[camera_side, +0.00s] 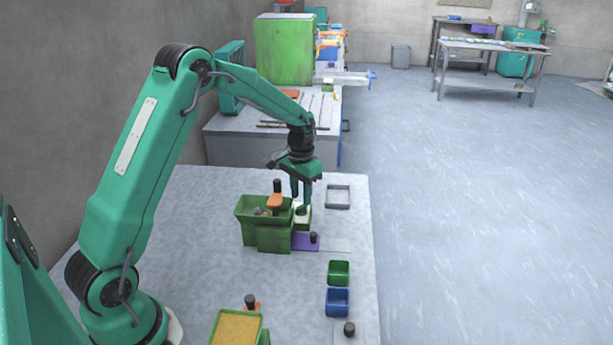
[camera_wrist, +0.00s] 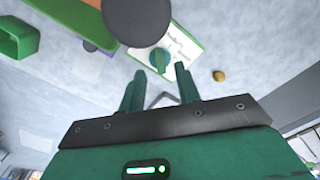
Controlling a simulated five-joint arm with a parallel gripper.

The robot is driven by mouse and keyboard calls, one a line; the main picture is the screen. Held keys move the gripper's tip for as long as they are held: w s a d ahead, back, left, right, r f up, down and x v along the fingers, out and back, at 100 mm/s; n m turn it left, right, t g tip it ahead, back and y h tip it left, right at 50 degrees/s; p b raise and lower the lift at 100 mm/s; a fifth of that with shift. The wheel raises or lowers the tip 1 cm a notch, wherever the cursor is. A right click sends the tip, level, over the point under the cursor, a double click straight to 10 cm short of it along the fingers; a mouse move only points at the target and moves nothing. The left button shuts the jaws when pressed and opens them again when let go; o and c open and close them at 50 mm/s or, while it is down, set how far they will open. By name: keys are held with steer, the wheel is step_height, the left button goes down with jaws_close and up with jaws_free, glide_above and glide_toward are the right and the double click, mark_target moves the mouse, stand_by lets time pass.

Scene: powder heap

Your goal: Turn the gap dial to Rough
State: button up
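The gap dial shows in the wrist view as a teal round knob (camera_wrist: 160,58) on a white plate (camera_wrist: 181,42) with small lettering. The lettering is too small to read, so I cannot tell the setting. In the side view the white plate (camera_side: 302,221) sits at the right of the green machine (camera_side: 274,238). My gripper (camera_side: 301,206) points down over the plate. In the wrist view my gripper (camera_wrist: 159,70) has its two fingers apart, with the knob just beyond and between the tips. I cannot tell whether either finger touches it.
A dark round top (camera_wrist: 136,20) covers part of the plate's upper left in the wrist view. A purple piece (camera_side: 306,243) with a black knob lies in front of the machine. Green (camera_side: 339,272) and blue (camera_side: 338,302) bins stand nearby. A small brown lump (camera_wrist: 218,76) lies right of the plate.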

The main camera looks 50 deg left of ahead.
mark_target(301, 209)
steer(key=shift+f, duration=1.5)
steer(key=shift+c, duration=0.4)
jaws_close()
steer(key=shift+m, duration=0.4)
steer(key=m, duration=1.1)
steer(key=shift+m, duration=0.3)
